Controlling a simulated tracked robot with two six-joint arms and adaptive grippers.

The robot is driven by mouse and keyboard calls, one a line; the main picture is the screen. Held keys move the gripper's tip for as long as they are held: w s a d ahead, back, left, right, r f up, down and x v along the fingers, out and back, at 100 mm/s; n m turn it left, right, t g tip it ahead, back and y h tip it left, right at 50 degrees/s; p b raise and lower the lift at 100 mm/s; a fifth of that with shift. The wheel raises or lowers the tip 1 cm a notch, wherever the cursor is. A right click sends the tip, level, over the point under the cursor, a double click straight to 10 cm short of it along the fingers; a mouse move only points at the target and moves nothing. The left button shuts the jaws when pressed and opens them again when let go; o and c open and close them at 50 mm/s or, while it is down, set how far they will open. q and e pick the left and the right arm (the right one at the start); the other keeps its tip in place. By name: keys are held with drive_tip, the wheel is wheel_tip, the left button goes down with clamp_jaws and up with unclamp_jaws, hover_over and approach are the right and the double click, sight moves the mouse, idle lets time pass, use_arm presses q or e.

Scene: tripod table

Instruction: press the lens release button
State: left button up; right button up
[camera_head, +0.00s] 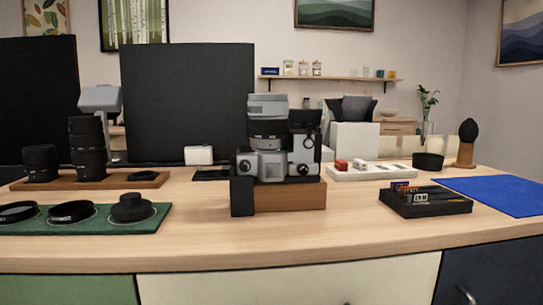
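A silver and black camera (272,165) sits on a wooden block (290,196) in the middle of the table, near its front. A dark lens-like cylinder with a grey upper part (268,106) rises above the camera body. A black upright piece (242,196) stands at the block's left end. The lens release button is too small to tell apart on the body. Neither of my grippers is in view, and nothing of mine touches the camera.
Upright lenses (87,148) stand on a wooden tray at the left. A green mat (98,225) holds round filters or caps. A black box of small cards (425,201) and a blue cloth (495,193) lie right. The table front between mat and black box is mostly clear.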

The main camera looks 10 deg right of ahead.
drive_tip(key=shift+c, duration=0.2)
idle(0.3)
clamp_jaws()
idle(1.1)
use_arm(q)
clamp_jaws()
